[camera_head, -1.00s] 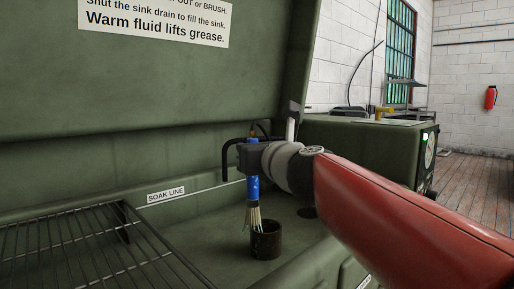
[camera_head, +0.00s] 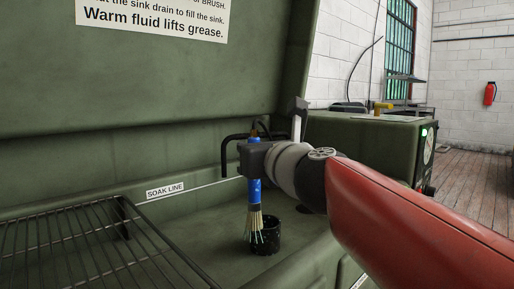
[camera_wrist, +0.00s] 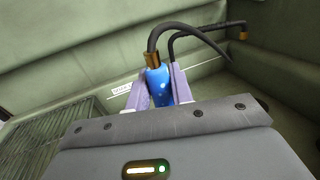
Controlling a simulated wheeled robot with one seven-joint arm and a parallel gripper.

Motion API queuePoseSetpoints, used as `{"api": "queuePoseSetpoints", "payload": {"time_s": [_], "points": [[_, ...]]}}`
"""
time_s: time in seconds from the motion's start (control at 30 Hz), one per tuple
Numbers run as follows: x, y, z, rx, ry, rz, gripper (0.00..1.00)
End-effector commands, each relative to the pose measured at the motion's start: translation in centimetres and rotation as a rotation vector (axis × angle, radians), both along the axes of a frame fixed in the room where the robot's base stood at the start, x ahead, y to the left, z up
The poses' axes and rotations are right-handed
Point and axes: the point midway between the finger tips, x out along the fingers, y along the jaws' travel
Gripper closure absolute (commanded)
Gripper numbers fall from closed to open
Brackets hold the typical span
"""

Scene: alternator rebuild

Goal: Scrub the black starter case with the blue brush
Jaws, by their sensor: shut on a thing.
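The blue brush (camera_head: 254,192) hangs upright, bristles down, from my gripper (camera_head: 253,160) in the head view. My gripper is shut on its blue handle, which also shows between the two fingers in the wrist view (camera_wrist: 158,84). A black hose joins the handle's top at a brass fitting. The black starter case (camera_head: 269,237) is a small open-topped cylinder standing on the sink floor. The splayed bristles overlap its left side in the head view. I cannot tell whether they press on it. The case looks black with light specks. It does not show in the wrist view.
The green sink (camera_head: 193,232) has a raised lid behind and a wire rack (camera_head: 75,245) at left. A bent black hose (camera_head: 226,155) rises near the back wall. A green box (camera_head: 365,142) stands at right. The sink floor between rack and case is clear.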

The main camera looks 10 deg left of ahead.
Motion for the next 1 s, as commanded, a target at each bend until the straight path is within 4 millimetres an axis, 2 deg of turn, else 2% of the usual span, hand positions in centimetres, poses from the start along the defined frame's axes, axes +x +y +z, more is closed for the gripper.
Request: {"api": "queuePoseSetpoints", "payload": {"time_s": [0.43, 1.0], "points": [[-0.5, -2.0, 0.2, 0.000, -0.001, -0.001, 1.00], [0.5, -4.1, 0.0, 0.001, 0.000, -0.002, 1.00]]}}
